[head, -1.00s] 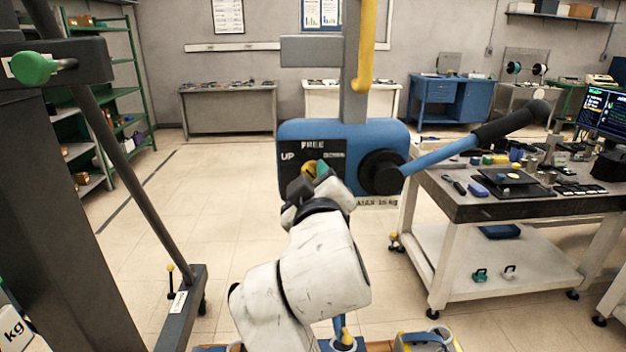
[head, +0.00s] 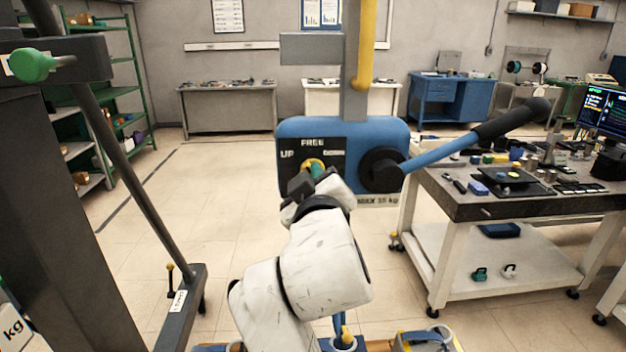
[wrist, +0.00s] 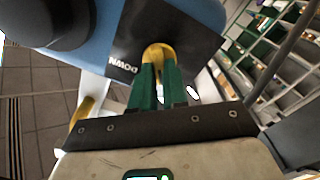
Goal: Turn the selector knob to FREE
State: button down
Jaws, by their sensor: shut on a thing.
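The selector knob (head: 313,164) is yellow and sits on a black plate (head: 290,170) on the front of a blue hoist box (head: 343,130). The plate reads UP at left, FREE at top and DOWN at right. My gripper (head: 320,173) has green fingers shut on the knob, and my wrist hides the plate's lower part. In the wrist view the yellow knob (wrist: 157,52) shows between and beyond the two green fingers (wrist: 154,86), with the DOWN label to its left. In the head view the knob's yellow edge faces up, below FREE; its exact pointing is partly hidden.
A lever with a black grip (head: 510,118) juts from the box's round black hub (head: 382,170) to the right. A workbench (head: 470,207) stands at right. A dark post with a sloping strut (head: 130,160) stands at left. The floor between is open.

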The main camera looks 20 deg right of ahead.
jog(key=shift+m+b, duration=2.15)
jog(key=shift+m, duration=1.45)
jog(key=shift+d, duration=0.1)
jog(key=c, duration=1.1)
grip_release()
jog(key=shift+c, duration=0.2)
jog(key=shift+s, duration=0.1)
jog(key=b+v, duration=0.1)
jog(key=v, duration=0.9)
jog(key=shift+s, duration=0.35)
